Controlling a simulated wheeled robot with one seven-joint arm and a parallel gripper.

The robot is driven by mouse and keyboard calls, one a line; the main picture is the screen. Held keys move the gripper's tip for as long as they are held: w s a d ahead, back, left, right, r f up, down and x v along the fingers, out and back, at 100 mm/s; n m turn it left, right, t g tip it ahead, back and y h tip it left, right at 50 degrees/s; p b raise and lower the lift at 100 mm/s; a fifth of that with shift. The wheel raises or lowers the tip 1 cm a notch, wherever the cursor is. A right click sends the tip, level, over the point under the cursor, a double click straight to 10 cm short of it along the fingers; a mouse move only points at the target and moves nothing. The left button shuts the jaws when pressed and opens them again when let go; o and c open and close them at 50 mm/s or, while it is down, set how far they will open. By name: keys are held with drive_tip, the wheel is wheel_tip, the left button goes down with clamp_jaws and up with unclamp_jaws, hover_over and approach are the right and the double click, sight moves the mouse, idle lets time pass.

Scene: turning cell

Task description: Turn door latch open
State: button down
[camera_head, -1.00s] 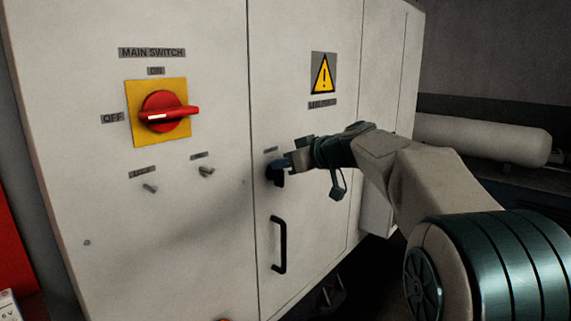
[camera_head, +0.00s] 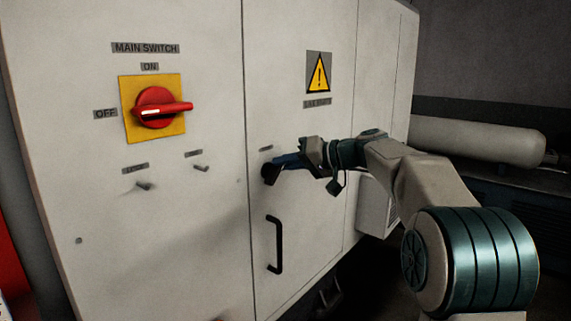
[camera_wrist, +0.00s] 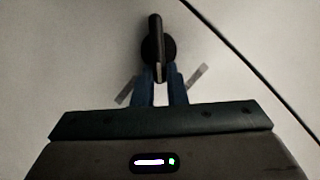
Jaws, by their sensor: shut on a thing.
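The door latch (camera_head: 269,175) is a small black turn handle on the grey cabinet door, below a small label. In the wrist view the latch (camera_wrist: 155,30) shows as a black bar on a round black base, running up and down in that picture. My gripper (camera_head: 276,166) reaches the latch from the right. In the wrist view its two blue fingers (camera_wrist: 160,75) stand on either side of the bar's near end and are shut on it. The fingers hide part of the latch in the head view.
A black door pull (camera_head: 275,245) is below the latch. A red rotary main switch (camera_head: 158,108) on a yellow plate and two small toggles (camera_head: 145,186) are on the panel to the left. A yellow warning sign (camera_head: 319,72) is above. A pale cylinder (camera_head: 478,140) lies at the right.

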drive_tip(key=m+y, duration=0.1)
drive_tip(key=m, duration=0.1)
drive_tip(key=f+m+y+b, duration=0.1)
drive_tip(key=m, duration=0.1)
drive_tip(key=f+m+g+y, duration=0.1)
drive_tip(key=m, duration=0.2)
drive_tip(key=shift+w+d+f+b, duration=0.2)
drive_tip(key=shift+w+d+b, duration=0.05)
drive_tip(key=shift+w+b, duration=0.1)
drive_tip(key=shift+y, duration=0.3)
drive_tip(key=c, duration=1.5)
unclamp_jaws()
drive_tip(key=shift+a, duration=0.1)
drive_tip(key=shift+o, duration=0.2)
drive_tip(key=b+v, duration=0.1)
drive_tip(key=v, duration=1.3)
